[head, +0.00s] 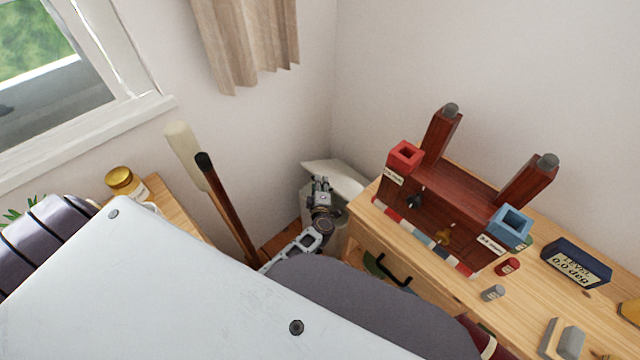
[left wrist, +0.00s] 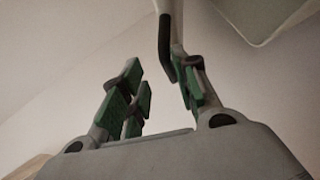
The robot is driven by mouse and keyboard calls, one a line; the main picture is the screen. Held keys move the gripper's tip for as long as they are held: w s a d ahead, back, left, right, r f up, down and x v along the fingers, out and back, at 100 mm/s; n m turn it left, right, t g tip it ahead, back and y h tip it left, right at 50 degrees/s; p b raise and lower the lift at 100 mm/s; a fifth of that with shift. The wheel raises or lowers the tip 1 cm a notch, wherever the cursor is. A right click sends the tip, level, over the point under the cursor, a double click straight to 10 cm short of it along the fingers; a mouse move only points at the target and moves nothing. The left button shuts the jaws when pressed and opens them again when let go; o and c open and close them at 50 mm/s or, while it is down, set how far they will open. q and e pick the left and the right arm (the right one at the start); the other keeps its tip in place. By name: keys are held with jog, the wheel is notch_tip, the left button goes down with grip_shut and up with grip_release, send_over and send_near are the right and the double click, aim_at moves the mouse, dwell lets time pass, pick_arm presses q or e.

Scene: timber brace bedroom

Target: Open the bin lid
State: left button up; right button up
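The pale bin (head: 306,207) stands in the room corner, left of the wooden desk. Its whitish lid (head: 338,174) shows as a slanted panel behind my left gripper; how far it is open I cannot tell. My left gripper (head: 320,184) is in front of the bin and hides part of it. In the left wrist view, the green-padded fingers of my left gripper (left wrist: 160,98) are apart with nothing clearly between them. A pale panel with a rounded corner, likely the lid (left wrist: 262,16), is at the upper right there. My right gripper is not in view.
The wooden desk (head: 535,290) on the right bears a dark red rack (head: 465,195) and several small items. A dark-tipped brown stick (head: 228,205) and a pale paddle-like object (head: 183,150) lean left of the bin. Walls close the corner behind.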

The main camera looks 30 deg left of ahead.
pick_arm(q)
jog(key=v, duration=0.7)
jog(key=shift+d+f, duration=0.15)
jog(key=shift+d, duration=0.05)
jog(key=shift+w+a+f, duration=0.1)
jog(key=shift+f, duration=0.1)
dwell(0.5)
jog(key=r+x, duration=0.1)
jog(key=x, duration=0.5)
jog(key=shift+w+a+f, duration=0.25)
jog(key=shift+w+a, duration=0.05)
jog(key=shift+w, duration=0.05)
dwell(0.5)
